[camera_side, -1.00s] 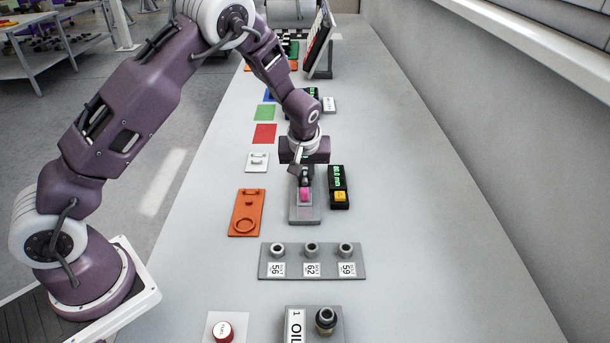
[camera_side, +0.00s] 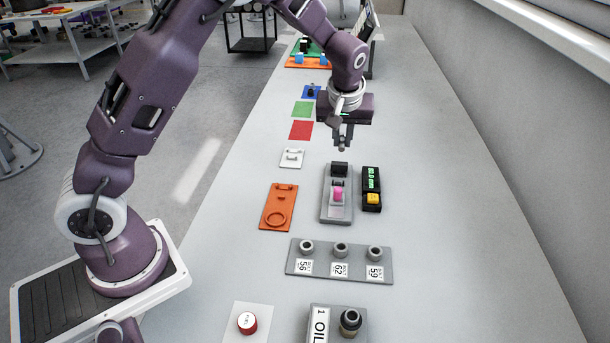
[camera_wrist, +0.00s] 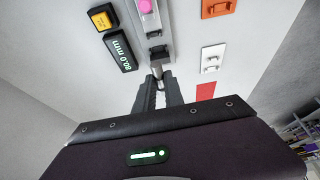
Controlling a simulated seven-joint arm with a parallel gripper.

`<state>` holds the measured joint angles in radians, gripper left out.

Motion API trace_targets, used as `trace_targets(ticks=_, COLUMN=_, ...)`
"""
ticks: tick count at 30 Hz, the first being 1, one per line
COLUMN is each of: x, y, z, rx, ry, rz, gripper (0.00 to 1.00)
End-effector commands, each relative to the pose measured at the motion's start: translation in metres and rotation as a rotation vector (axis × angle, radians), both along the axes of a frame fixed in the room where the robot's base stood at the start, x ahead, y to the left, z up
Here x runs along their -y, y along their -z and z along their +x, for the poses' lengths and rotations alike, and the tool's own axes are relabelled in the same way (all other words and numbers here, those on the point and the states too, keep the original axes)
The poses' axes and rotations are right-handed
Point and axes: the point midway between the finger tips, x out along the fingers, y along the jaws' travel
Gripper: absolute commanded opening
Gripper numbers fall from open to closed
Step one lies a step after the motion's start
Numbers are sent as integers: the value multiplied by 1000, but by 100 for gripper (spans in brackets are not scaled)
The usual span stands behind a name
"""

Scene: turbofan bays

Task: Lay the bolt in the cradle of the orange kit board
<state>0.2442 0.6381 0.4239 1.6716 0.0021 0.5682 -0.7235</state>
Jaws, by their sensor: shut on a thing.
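My gripper (camera_side: 343,132) is shut on a small grey bolt and hangs above the table, behind the grey measuring fixture. In the wrist view the bolt (camera_wrist: 157,69) shows between the fingertips; much of it is hidden by them. The orange kit board (camera_side: 268,218) lies flat on the table, to the left of and nearer the camera than my gripper. It has a small raised cradle (camera_side: 285,187) at its far end and a ring at its near end. A corner of the orange board (camera_wrist: 205,13) shows at the top of the wrist view.
The grey fixture (camera_side: 326,214) with a pink part stands beside a black display box (camera_side: 371,180) reading 80.0 mm. A white board (camera_side: 292,158), red square (camera_side: 301,130) and green square (camera_side: 303,109) lie to the left. A numbered grey rack (camera_side: 340,272) is nearer. The right side is clear.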

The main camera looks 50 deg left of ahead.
Motion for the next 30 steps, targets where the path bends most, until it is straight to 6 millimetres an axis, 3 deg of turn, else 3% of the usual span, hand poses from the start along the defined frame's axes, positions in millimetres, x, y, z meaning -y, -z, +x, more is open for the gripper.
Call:
trace_targets(ticks=11, x=-1, y=5, z=-5, rx=-20, ry=2, rz=14, gripper=0)
trace_targets(ticks=14, x=-5, y=22, z=-25, rx=-94, ry=8, rz=71, gripper=0)
trace_targets(ticks=18, x=-21, y=44, z=-71, rx=-251, ry=15, rz=217, gripper=0)
trace_targets(ticks=22, x=-39, y=49, z=-109, rx=-369, ry=10, rz=359, gripper=0)
trace_targets(ticks=25, x=-48, y=47, z=-124, rx=-413, ry=4, rz=420, gripper=0)
trace_targets(ticks=30, x=-50, y=62, z=-127, rx=-424, ry=1, rz=434, gripper=0)
